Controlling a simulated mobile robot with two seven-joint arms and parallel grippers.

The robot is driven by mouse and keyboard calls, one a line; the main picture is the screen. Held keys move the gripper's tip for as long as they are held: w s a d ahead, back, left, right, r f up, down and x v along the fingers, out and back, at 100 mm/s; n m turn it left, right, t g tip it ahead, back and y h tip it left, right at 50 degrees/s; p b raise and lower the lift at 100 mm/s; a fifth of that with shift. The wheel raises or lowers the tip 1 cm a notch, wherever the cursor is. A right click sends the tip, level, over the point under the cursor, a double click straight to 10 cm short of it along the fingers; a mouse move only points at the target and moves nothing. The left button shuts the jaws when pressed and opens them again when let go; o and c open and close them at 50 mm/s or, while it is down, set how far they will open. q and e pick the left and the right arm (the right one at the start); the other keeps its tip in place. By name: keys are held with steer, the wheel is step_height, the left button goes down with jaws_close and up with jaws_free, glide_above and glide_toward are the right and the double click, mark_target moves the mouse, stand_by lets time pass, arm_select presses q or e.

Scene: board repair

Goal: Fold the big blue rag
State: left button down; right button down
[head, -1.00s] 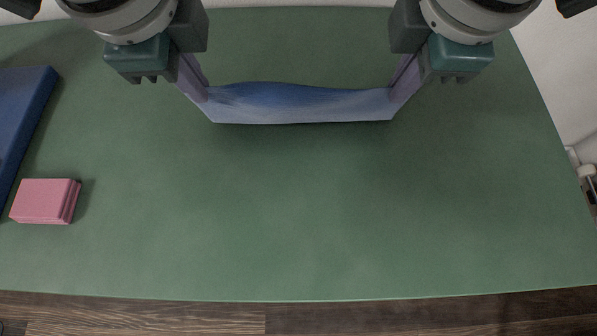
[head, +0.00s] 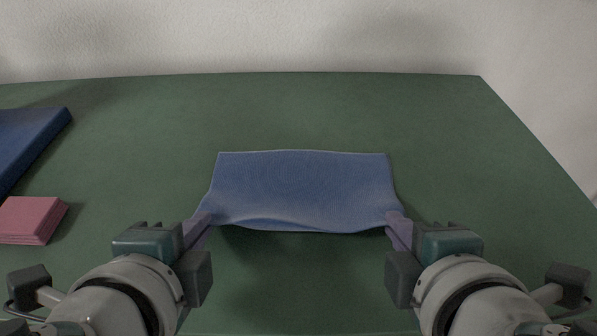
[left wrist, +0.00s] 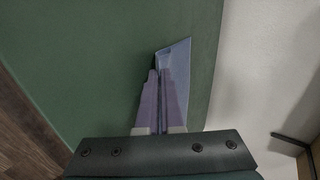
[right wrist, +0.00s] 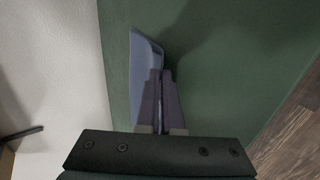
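The big blue rag (head: 300,188) is spread between my two grippers in the head view, its far edge straight and its near edge sagging a little between them. My left gripper (head: 204,222) is shut on the rag's near left corner. My right gripper (head: 394,220) is shut on its near right corner. The near edge looks raised above the table, with a shadow under it. In the left wrist view the rag (left wrist: 177,68) shows as a narrow strip beyond the fingers. The right wrist view also shows a strip of the rag (right wrist: 143,65) beside the fingers.
The green table top (head: 300,110) is clear around the rag. A stack of pink cloths (head: 30,219) lies at the left, with a dark blue flat block (head: 25,140) behind it. A pale wall stands behind the table.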

arm_select(q)
steer(key=c, duration=1.5)
jaws_free()
steer(key=shift+w, duration=0.1)
arm_select(e)
steer(key=c, duration=1.5)
jaws_free()
steer(key=shift+w, duration=0.1)
arm_select(q)
steer(key=o, duration=0.8)
steer(key=shift+r, duration=0.1)
arm_select(e)
steer(key=o, duration=0.8)
steer(key=shift+r, duration=0.1)
arm_select(q)
steer(key=shift+r, duration=0.3)
arm_select(e)
steer(key=shift+r, duration=0.3)
arm_select(q)
steer(key=s+r, duration=0.4)
steer(key=r, duration=0.1)
steer(key=s+r, duration=0.2)
steer(key=r, duration=0.1)
steer(key=shift+r, duration=0.15)
arm_select(e)
steer(key=s+r, duration=0.4)
steer(key=r, duration=0.1)
steer(key=s+r, duration=0.2)
steer(key=r, duration=0.1)
steer(key=shift+r, duration=0.15)
